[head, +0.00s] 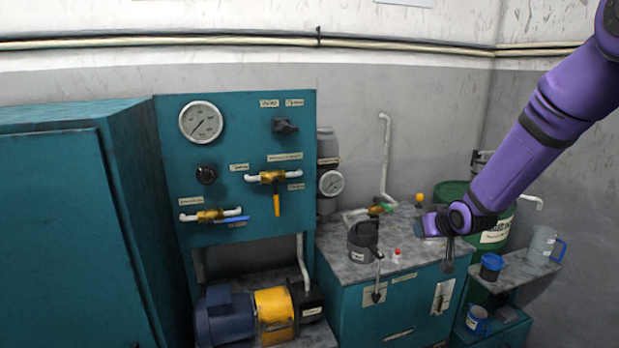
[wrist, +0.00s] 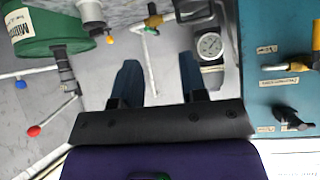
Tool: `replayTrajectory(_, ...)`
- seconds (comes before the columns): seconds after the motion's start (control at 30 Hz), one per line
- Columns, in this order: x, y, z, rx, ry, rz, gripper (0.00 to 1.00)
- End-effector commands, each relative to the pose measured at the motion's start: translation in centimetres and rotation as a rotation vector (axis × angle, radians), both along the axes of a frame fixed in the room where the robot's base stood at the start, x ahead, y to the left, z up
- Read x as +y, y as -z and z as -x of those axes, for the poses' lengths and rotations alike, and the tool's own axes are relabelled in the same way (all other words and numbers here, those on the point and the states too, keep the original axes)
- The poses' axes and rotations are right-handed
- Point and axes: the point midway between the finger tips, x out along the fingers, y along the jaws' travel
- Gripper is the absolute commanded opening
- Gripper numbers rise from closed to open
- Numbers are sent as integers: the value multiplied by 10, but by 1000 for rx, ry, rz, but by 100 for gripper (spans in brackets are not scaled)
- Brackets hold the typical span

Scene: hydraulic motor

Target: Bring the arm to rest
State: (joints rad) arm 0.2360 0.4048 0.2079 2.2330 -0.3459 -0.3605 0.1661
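My purple arm (head: 535,130) reaches in from the upper right in the head view. My gripper (head: 432,225) is at its lower end, over the right part of the teal unit with the grey speckled top. In the wrist view my gripper (wrist: 158,76) shows two dark blue fingers spread apart. Nothing is between them but the wall and a thin white pipe behind. My gripper is open and empty.
A teal panel (head: 240,105) with a gauge and valves stands left of centre. A green drum (head: 500,235) stands behind my arm. A side shelf (head: 520,270) holds a clear jug (head: 540,245) and a blue-rimmed cup (head: 491,267).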

Motion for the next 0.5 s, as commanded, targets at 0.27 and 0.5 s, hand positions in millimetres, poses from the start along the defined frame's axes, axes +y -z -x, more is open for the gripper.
replayTrajectory(0.27,-7,-76,55,72,54,101,39)
replayTrajectory(0.5,-9,-128,115,140,103,148,39)
